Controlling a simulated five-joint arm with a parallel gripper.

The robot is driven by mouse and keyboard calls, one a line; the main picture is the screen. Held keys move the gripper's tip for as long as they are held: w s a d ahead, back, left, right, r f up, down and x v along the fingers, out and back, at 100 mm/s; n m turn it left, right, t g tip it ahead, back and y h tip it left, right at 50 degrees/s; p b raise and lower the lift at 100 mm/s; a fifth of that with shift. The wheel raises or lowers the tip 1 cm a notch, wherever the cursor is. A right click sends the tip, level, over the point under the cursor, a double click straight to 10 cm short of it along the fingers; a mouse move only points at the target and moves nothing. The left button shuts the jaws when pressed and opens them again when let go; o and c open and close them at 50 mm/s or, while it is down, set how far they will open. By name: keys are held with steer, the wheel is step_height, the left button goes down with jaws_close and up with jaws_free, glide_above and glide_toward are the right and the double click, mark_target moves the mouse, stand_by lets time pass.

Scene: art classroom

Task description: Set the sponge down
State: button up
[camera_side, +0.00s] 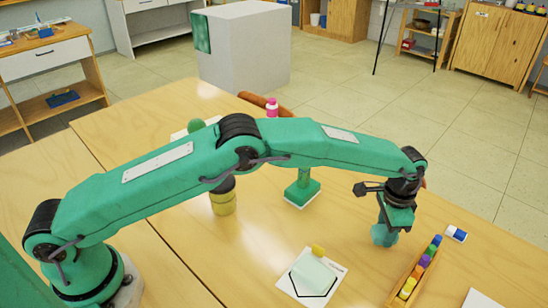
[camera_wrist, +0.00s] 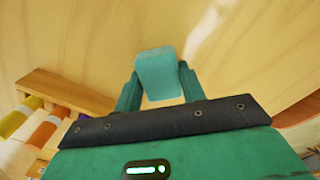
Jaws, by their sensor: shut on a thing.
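The sponge, a small teal block (camera_wrist: 158,75), is between the two fingers of my gripper (camera_wrist: 158,88) in the wrist view. My gripper is shut on it. In the side view my gripper (camera_side: 389,226) points down at the right of the table, with the blue-green sponge (camera_side: 382,237) at its lower end. The fingers partly hide it there. It is low over the wooden table; I cannot tell whether it touches the top.
A white card (camera_side: 290,285) with a black outline bears a pale green piece (camera_side: 315,274). A green stand (camera_side: 302,192) and yellow jar (camera_side: 223,202) stand farther left.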

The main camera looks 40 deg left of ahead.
mark_target(385, 230)
steer(key=shift+f, duration=0.15)
steer(key=o, duration=0.9)
steer(key=shift+o, duration=0.2)
step_height(385, 230, up, 12)
steer(key=shift+r, duration=0.2)
stand_by(0.6)
